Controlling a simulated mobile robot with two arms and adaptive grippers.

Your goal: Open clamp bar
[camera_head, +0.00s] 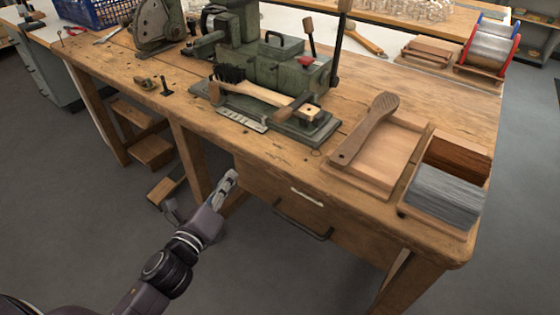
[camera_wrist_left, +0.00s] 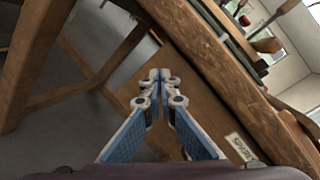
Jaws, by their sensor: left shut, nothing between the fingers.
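A green tufting machine (camera_head: 262,60) stands on the wooden workbench (camera_head: 440,92). A brush (camera_head: 255,92) with dark bristles and a pale wooden body lies across the fixture at its front. A short brown wooden piece (camera_head: 291,109) crosses the brush near its right end. I cannot tell for certain which part is the clamp bar. My left gripper (camera_head: 231,174) is in front of the bench, below the top's front edge and apart from the machine. In the left wrist view its fingertips (camera_wrist_left: 158,76) meet with nothing between them. My right gripper is not in view.
A wooden tray (camera_head: 348,174) with a wooden paddle (camera_head: 368,128) lies right of the machine. Bristle bundles (camera_head: 445,190) lie beside it. A drawer handle (camera_head: 302,221) sticks out of the bench front. Levers rise from the machine's right side. Open floor lies before the bench.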

